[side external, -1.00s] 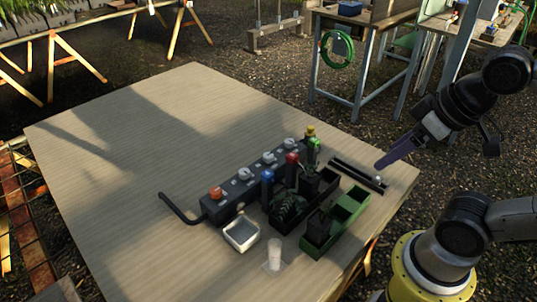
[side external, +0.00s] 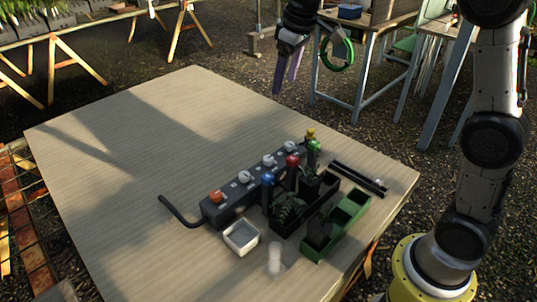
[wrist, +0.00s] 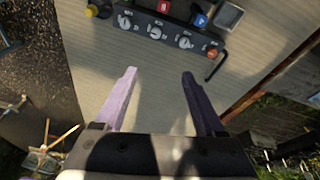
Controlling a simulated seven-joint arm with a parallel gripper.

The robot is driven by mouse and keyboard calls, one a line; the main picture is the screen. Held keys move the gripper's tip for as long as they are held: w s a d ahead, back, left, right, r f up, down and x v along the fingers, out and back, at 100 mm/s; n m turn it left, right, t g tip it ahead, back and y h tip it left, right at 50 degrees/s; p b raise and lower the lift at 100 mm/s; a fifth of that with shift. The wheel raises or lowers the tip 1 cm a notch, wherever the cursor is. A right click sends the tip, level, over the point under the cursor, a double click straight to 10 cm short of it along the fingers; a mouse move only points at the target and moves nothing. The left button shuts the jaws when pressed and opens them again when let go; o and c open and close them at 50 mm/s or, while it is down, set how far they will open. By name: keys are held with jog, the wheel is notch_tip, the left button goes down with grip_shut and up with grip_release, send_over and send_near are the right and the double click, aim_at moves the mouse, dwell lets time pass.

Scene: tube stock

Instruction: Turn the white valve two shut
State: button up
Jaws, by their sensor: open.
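A dark valve block (side external: 230,209) lies across the table with a row of three white knobs and one orange knob. The white knobs are at the far end (side external: 292,147), the middle (side external: 268,160) and beside the orange one (side external: 244,176). They also show in the wrist view (wrist: 125,22), (wrist: 155,32), (wrist: 185,42). The number labels are too small to read, so I cannot tell which is valve two. My gripper (side external: 285,86) is open and empty, raised beyond the block near the table's far edge. Its two purple fingers (wrist: 159,74) point toward the table, apart from the block.
The orange knob (side external: 216,195) is at the block's near end, with a bent black pipe (side external: 180,211) beyond. Blue-, red- and green-topped tools stand in a black bin (side external: 290,227). A white dish (side external: 241,238) and green tray (side external: 345,218) are nearby. The table's left half is clear.

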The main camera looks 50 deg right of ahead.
jog(key=w+d+f+g, duration=0.1)
jog(key=w+f+g, duration=0.1)
jog(key=w+f, duration=0.6)
send_over(269, 158)
notch_tip(269, 158, down, 7)
jog(key=shift+g, duration=0.4)
notch_tip(269, 158, down, 14)
jog(key=shift+r, duration=0.2)
grip_shut()
